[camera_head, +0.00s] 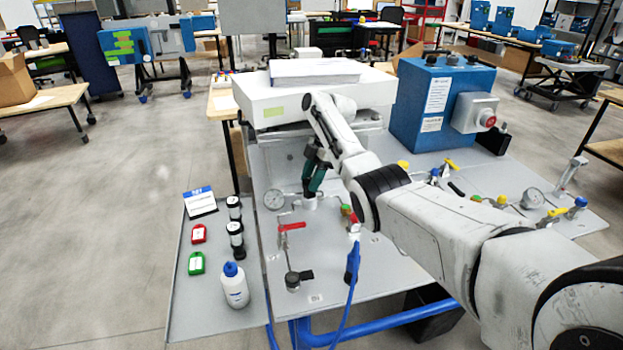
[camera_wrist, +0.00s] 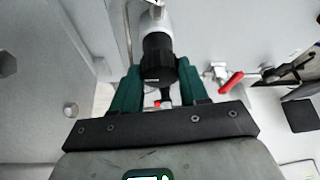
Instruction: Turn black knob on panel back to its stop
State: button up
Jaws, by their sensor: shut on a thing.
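The black knob (camera_wrist: 158,58) shows in the wrist view as a dark ribbed cylinder on a pale metal fitting. My gripper (camera_wrist: 160,78) has a green finger on each side of it and is shut on it. There the fingers and arm hide most of the knob. I cannot tell the knob's angle or where its stop is.
A red lever valve (camera_head: 291,227) stands close in front of my gripper. A blue hose (camera_head: 349,300) rises at the right. A big white unit (camera_head: 290,100) stands behind the gripper, with a blue box (camera_head: 425,110) beside it. A white bottle (camera_head: 235,287) stands on the side shelf.

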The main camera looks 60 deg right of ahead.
jog(key=o, duration=1.1)
jog(key=shift+c, duration=0.2)
jog(key=shift+r, duration=0.15)
jog(key=v, duration=1)
jog(key=shift+r, duration=0.3)
